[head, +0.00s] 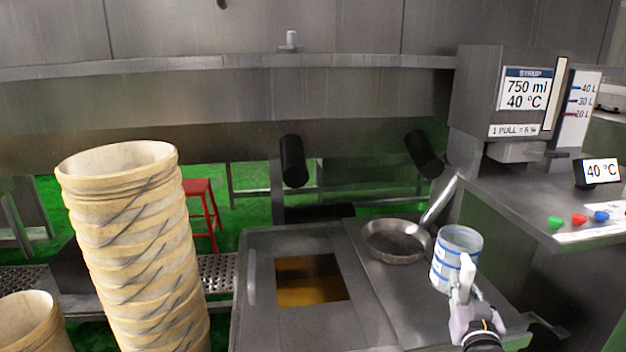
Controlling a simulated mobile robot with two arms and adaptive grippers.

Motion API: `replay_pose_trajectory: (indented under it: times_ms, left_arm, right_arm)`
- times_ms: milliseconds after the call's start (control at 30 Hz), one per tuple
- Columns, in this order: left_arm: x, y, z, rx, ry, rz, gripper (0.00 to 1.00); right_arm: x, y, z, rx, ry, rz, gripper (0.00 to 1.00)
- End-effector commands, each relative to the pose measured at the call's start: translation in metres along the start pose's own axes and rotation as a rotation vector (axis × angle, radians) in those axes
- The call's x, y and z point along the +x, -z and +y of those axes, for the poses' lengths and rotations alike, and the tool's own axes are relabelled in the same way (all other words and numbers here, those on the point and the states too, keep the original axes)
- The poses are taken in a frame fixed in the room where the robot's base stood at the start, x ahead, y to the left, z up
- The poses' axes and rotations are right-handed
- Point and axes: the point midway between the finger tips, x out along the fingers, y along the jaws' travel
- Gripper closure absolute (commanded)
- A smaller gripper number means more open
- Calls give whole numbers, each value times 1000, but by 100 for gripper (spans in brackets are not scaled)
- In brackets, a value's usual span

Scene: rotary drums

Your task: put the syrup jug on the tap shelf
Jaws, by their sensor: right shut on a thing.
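The syrup jug (441,272) is a clear cup with blue graduation marks. It is upright, at the right side of the steel cart in the head view. My right gripper (463,277) is shut on its near side and hides part of it. I cannot tell whether the jug's base touches the cart top. The syrup dispenser (480,95), labelled "750 ml 40 °C", stands up and to the right of the jug. A small grey ledge (515,152) juts out under it, above a steel counter (510,190); I cannot tell which is the tap shelf. My left gripper is out of view.
A round steel pan (396,255) with a handle lies just left of the jug. The cart (375,325) has an opening with amber liquid (312,281). Tall stacked beige baskets (135,250) stand at left. Coloured pieces (579,219) and a "40 °C" display (600,172) occupy the right counter.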

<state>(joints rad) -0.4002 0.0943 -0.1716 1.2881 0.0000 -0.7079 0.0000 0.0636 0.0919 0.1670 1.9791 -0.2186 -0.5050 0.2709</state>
Motion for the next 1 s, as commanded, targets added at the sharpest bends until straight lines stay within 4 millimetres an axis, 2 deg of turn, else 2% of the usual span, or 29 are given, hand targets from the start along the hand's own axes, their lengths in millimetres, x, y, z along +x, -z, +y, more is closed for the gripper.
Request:
replay_pose_trajectory:
  times_ms: [133,300,400,600,667,867,1000]
  left_arm:
    - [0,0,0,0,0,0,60]
    - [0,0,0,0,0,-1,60]
    - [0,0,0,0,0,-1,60]
    - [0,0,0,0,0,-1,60]
    - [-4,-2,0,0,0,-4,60]
    - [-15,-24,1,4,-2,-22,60]
    - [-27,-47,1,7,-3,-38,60]
  right_arm:
    - [-49,-20,-43,5,91,-5,100]
    - [-111,-29,-86,5,190,-2,100]
    - [-138,-28,-101,6,226,-1,100]
    - [-181,-21,-120,4,274,0,100]
    - [-187,-11,-123,3,281,4,100]
    - [-184,22,-122,0,280,3,100]
    - [-184,51,-122,0,280,2,100]
